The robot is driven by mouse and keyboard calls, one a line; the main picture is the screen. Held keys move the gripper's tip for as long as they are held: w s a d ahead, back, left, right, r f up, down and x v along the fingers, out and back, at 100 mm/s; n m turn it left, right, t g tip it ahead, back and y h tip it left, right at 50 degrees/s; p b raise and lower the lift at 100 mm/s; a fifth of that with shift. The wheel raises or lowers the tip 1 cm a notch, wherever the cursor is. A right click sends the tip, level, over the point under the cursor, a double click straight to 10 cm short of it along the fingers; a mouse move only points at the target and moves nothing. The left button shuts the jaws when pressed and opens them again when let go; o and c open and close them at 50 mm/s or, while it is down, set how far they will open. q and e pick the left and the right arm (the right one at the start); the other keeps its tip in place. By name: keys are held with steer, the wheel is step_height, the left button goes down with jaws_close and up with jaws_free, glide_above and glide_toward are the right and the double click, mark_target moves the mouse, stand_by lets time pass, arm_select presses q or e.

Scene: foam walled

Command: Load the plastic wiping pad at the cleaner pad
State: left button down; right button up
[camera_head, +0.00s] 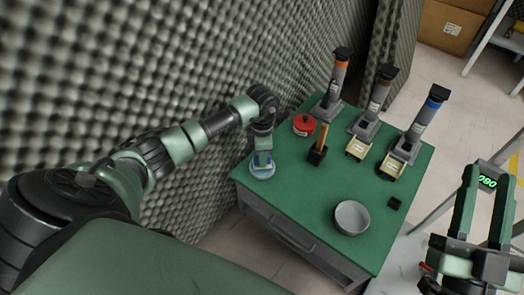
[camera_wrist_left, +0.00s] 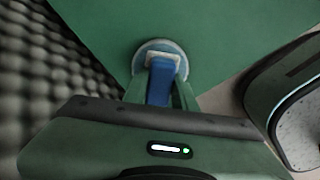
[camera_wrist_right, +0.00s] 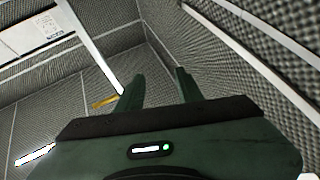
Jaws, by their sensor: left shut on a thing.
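A blue piece with a pale square end (camera_wrist_left: 160,64) is between the fingers of my left gripper (camera_wrist_left: 160,92), which is shut on it. The piece points down at a round pale blue-grey pad (camera_wrist_left: 150,46) at the green table's left corner. The pad also shows in the head view (camera_head: 262,172), just under my left gripper (camera_head: 262,156). I cannot tell whether the blue piece and round pad are joined or only touching. My right gripper (camera_head: 488,178) is open and empty, off the table's right side; its fingers are apart in the right wrist view (camera_wrist_right: 156,92).
The green table (camera_head: 290,205) bears a red round tin (camera_head: 304,124), a black block with a wooden stick (camera_head: 317,156), a grey bowl (camera_head: 352,217) and a small black block (camera_head: 394,203). Three banded upright devices (camera_head: 375,100) stand behind. A foam wall (camera_head: 190,60) borders the left.

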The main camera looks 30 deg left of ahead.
arm_select(q)
steer(key=shift+f+b, duration=0.35)
steer(key=shift+f, duration=0.2)
arm_select(e)
steer(key=shift+s+d+r+t+y, duration=0.1)
steer(key=shift+s+r+t+y, duration=0.05)
steer(key=shift+s+r+t, duration=0.5)
steer(key=shift+s+r+t+y, duration=0.15)
steer(key=shift+s+r+t, duration=0.25)
steer(key=shift+r, duration=0.35)
stand_by(1.0)
steer(key=shift+w, duration=0.1)
stand_by(0.4)
